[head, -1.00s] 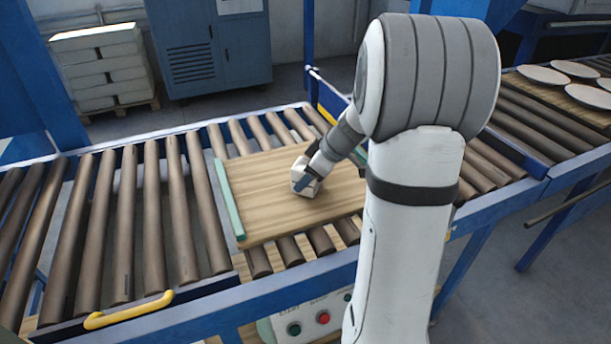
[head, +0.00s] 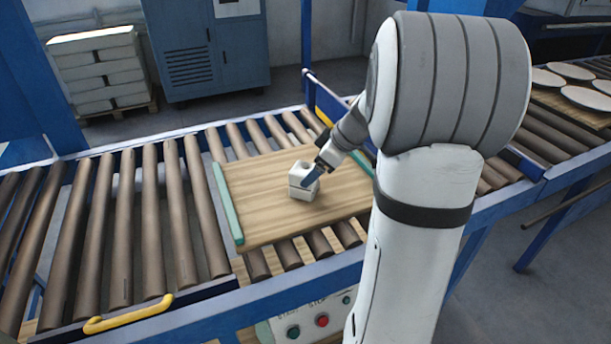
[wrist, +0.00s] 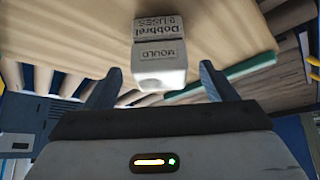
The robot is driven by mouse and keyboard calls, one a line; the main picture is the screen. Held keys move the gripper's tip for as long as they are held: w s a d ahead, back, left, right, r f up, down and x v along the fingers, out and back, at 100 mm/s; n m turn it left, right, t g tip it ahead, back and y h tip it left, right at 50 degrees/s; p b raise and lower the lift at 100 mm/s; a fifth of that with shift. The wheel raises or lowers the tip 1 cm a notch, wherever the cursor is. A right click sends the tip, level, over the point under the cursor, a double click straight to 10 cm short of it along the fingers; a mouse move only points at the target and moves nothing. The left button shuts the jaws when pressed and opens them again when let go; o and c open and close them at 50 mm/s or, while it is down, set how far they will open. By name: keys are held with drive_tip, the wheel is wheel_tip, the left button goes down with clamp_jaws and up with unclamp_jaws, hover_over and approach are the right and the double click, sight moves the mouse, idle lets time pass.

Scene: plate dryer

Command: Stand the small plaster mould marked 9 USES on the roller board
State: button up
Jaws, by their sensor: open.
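The small white plaster mould (head: 303,182) stands upright on the wooden roller board (head: 262,215), near its middle. In the wrist view the mould (wrist: 160,55) appears upside down, and its labels read "MOULD", "Dobrel" or similar, and "9 USES". My gripper (wrist: 158,88) is open, with one finger to each side of the mould's near end in that view. In the head view my gripper (head: 312,178) is at the mould's upper right side. I cannot tell whether a finger touches the mould.
The board has green strips (head: 228,203) along its ends and lies on brown rollers (head: 120,225). A yellow handle (head: 128,312) is at the front left. White plates (head: 585,97) lie on another board at the far right. Stacked white slabs (head: 100,70) stand behind.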

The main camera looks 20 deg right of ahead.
drive_tip(key=v, duration=0.7)
drive_tip(key=s+a+f+m+g+h, duration=0.1)
drive_tip(key=s+a+m, duration=0.3)
drive_tip(key=s+a, duration=0.4)
drive_tip(key=s+a+f+m+g+h, duration=0.1)
drive_tip(key=s+a+f+m+h, duration=0.2)
drive_tip(key=s+a, duration=0.4)
drive_tip(key=s+f+m, duration=0.1)
drive_tip(key=s+m, duration=0.1)
drive_tip(key=shift+s+a+f+g+h, duration=0.25)
drive_tip(key=shift+s+a+g+h, duration=0.05)
drive_tip(key=shift+a, duration=0.1)
drive_tip(key=shift+r, duration=0.1)
